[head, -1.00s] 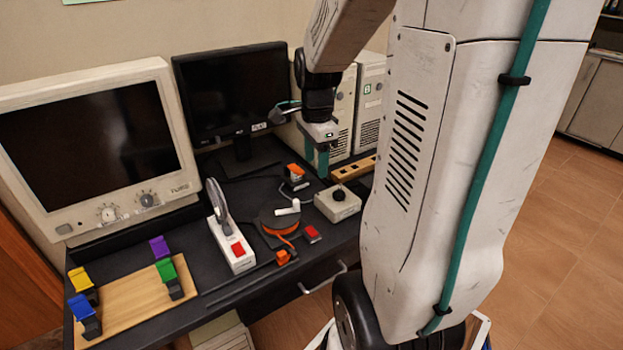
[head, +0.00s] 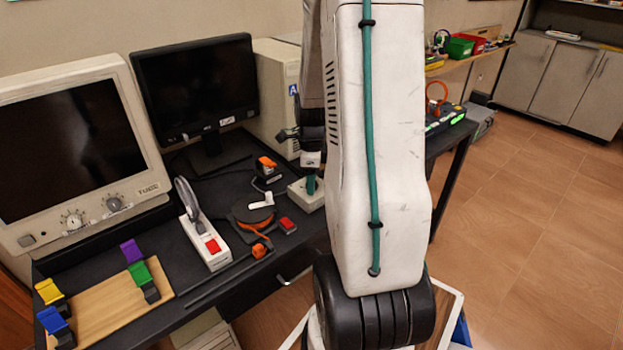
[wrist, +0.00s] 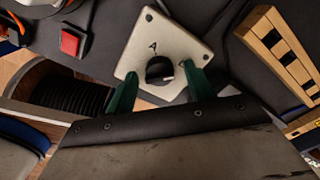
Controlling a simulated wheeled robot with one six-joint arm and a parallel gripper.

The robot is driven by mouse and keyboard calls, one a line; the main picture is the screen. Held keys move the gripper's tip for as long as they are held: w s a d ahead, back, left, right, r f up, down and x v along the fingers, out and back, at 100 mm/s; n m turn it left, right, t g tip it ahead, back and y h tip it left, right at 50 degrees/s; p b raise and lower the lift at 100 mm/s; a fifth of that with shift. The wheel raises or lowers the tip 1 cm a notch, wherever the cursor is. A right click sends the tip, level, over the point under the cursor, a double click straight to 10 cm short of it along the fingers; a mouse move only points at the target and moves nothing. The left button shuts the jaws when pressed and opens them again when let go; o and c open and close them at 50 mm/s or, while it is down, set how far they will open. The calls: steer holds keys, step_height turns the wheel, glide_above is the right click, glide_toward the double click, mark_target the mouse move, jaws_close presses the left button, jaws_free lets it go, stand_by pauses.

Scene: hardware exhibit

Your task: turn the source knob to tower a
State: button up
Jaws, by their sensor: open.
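The source knob (wrist: 160,70) is a black round knob on a square beige box (wrist: 142,42), seen in the wrist view. Small marks sit on the plate around it; I cannot tell which one the knob points to. My gripper (wrist: 160,73) is open, with one green finger on each side of the knob; contact is unclear. In the head view, my gripper (head: 311,184) is over the beige box (head: 303,197), and my arm hides part of it. A beige computer tower (head: 272,82) with a blue "A" label stands behind.
A red button block (wrist: 72,41) lies left of the box, and a wooden slotted strip (wrist: 280,50) lies right. In the head view, a black monitor (head: 195,88), a beige CRT (head: 75,150), an orange reel (head: 252,215) and a wooden board with coloured clips (head: 105,305) occupy the desk.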

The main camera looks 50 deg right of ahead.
steer(key=shift+c, duration=0.3)
steer(key=c, duration=0.9)
steer(key=shift+n, duration=0.4)
steer(key=n, duration=0.3)
steer(key=shift+n, duration=0.4)
steer(key=n, duration=1.3)
steer(key=shift+n, duration=0.3)
